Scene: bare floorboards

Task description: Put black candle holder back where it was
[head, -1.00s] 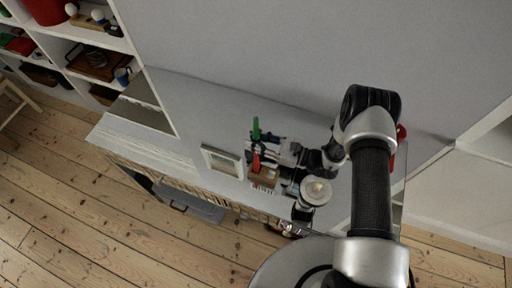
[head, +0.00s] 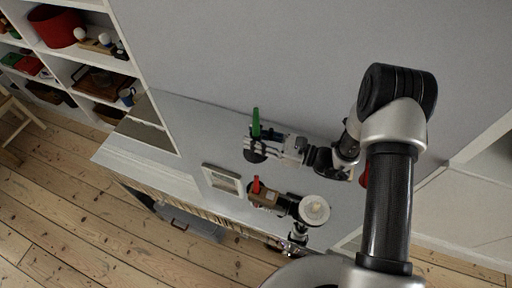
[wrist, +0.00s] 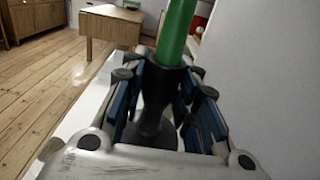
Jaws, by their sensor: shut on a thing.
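The black candle holder (wrist: 155,100) is between the finger pads of my gripper (wrist: 165,95) in the wrist view. A green candle (wrist: 176,30) stands in its top. In the head view my gripper (head: 262,144) is shut on the holder, and its dark round base (head: 255,153) shows below the green candle (head: 255,122). They are over the white cabinet top (head: 180,178), near the wall side. From above I cannot tell whether the base touches the surface.
A red candle (head: 256,185) stands close to my gripper, nearer the front edge, beside dark items and a pale round disc (head: 314,210). A white picture frame (head: 222,179) is to the left. The left part of the cabinet top is mostly clear. Shelves (head: 90,60) stand far left.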

